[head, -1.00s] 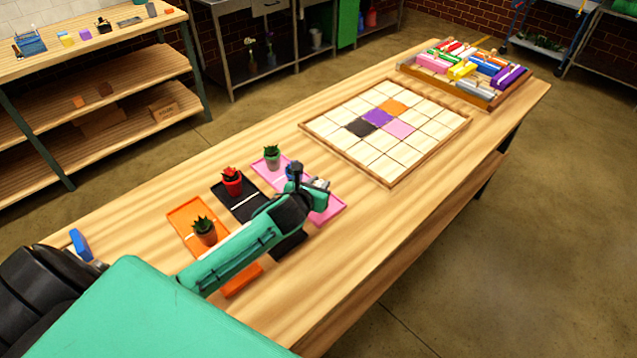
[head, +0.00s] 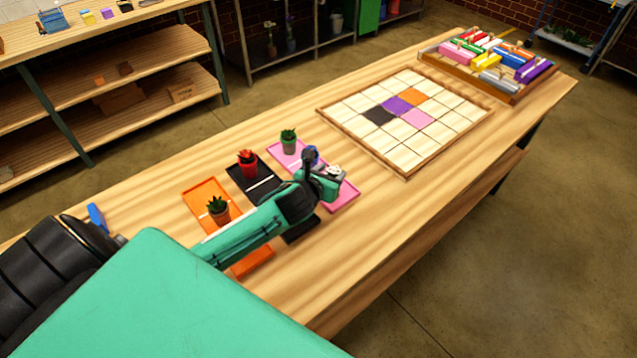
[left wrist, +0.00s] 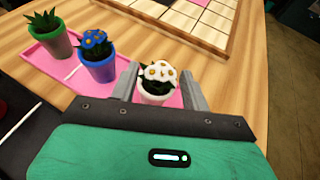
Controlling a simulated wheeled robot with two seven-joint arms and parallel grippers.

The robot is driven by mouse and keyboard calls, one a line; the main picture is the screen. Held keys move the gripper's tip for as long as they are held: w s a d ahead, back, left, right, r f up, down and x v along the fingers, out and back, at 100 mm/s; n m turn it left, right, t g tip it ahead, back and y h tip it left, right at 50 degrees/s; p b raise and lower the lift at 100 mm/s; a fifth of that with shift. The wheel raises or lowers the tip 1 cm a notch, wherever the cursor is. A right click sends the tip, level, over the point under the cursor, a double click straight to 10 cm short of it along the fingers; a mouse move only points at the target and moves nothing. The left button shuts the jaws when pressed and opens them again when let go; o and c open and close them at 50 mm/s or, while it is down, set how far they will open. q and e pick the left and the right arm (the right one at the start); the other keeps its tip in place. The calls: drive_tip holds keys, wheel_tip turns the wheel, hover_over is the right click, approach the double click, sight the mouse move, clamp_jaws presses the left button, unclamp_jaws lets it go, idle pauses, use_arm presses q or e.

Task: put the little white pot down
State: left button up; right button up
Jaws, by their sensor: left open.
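The little white pot (left wrist: 157,97) holds a plant with white, orange-centred flowers. In the left wrist view it is upright at the near end of the pink mat (left wrist: 42,58), though its base is partly hidden. My left gripper (left wrist: 158,76) is open, with one finger on each side of the pot. In the head view, my left gripper (head: 330,178) is over the pink mat (head: 347,198), and only the white flowers (head: 333,170) show there.
A red pot (head: 248,170) stands on the black mat (head: 270,172), and a terracotta pot (head: 219,214) on the orange mat (head: 200,193). A framed tile grid (head: 400,150) and a tray of coloured blocks (head: 470,80) lie farther back. The table's right strip is bare.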

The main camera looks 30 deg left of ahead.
use_arm(q)
drive_tip(key=b+v, duration=0.1)
drive_tip(key=v, duration=0.8)
drive_tip(key=shift+s, duration=0.15)
